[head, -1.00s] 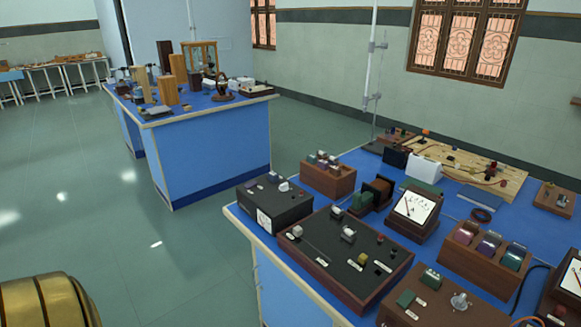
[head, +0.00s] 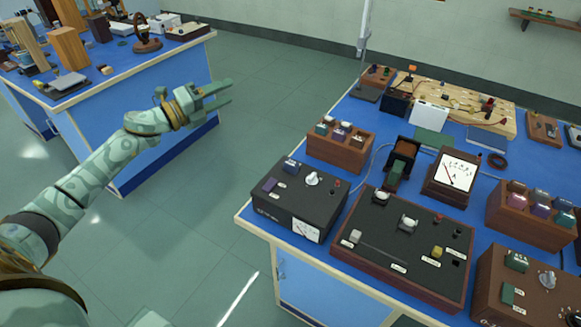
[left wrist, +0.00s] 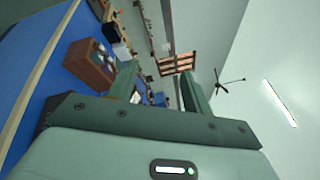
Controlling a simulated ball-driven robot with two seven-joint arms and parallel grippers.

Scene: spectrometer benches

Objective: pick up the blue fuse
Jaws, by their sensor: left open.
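The box stands at the near left corner of the front bench. My left gripper (head: 226,95) is open and empty, in the air left of that bench, well apart from the block. Its two fingers also show in the left wrist view (left wrist: 157,80), with nothing between them. My right gripper is not in view.
A wooden rack (head: 340,152) of small coloured blocks stands behind the meter box, and a wide black panel (head: 375,251) lies right of it. A metal stand pole (head: 364,30) rises at the back. Another blue bench (head: 150,85) stands left, with clear floor between.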

